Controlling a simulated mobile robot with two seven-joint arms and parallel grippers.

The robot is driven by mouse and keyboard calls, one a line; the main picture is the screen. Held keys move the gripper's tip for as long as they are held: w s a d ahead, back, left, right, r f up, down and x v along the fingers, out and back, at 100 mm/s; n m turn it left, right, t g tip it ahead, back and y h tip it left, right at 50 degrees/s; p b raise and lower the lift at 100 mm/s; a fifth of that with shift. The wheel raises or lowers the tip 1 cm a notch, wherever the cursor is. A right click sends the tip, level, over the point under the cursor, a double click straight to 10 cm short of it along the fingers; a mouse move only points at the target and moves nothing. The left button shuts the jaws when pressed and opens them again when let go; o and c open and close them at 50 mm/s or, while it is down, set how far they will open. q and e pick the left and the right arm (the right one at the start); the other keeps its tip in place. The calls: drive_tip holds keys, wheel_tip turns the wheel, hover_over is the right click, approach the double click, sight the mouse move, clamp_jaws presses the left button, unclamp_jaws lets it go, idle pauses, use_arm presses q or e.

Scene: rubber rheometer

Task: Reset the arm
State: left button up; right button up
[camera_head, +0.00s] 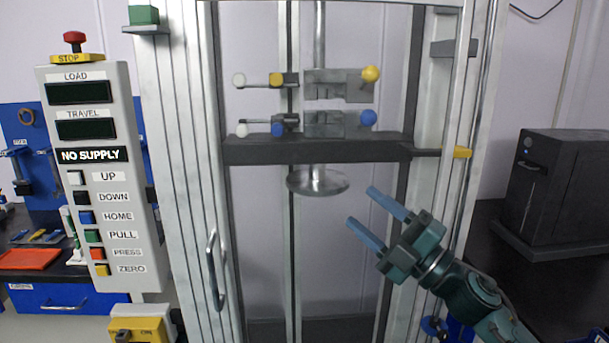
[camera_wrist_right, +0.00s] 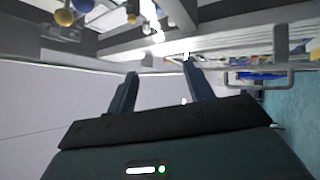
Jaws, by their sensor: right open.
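My right gripper (camera_head: 366,212) is open and empty in the head view, in front of the machine's frame, below and right of the round metal plate (camera_head: 318,183). Its two blue fingers point up and left, apart from the plate. In the right wrist view the open fingers (camera_wrist_right: 158,85) show with nothing between them. My left gripper is in neither view.
The tall testing machine has a dark crossbar (camera_head: 262,151) with clamps bearing yellow and blue knobs above the plate. A door handle (camera_head: 215,270) sticks out at left. A button panel (camera_head: 104,185) stands further left. A black box (camera_head: 556,195) sits on the right counter.

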drive_tip(key=s+d+f+m+t+h, duration=0.1)
drive_tip(key=s+f+m+h, duration=0.25)
drive_tip(key=f+m, duration=0.4)
drive_tip(key=s+d+f+m+h, duration=0.15)
drive_tip(key=f+m+h, duration=0.35)
drive_tip(key=f, duration=0.6)
drive_tip(key=s+d+f+m+t+h, duration=0.1)
drive_tip(key=s+f+m+h, duration=0.4)
drive_tip(key=f, duration=0.4)
drive_tip(key=s+f+m+g+h, duration=0.1)
drive_tip(key=s+f+m+g, duration=0.4)
drive_tip(key=s+f, duration=0.9)
drive_tip(key=shift+s+d+f+m+g+h, duration=0.15)
drive_tip(key=shift+s+d+m+g+h, duration=0.2)
drive_tip(key=shift+s+m, duration=0.4)
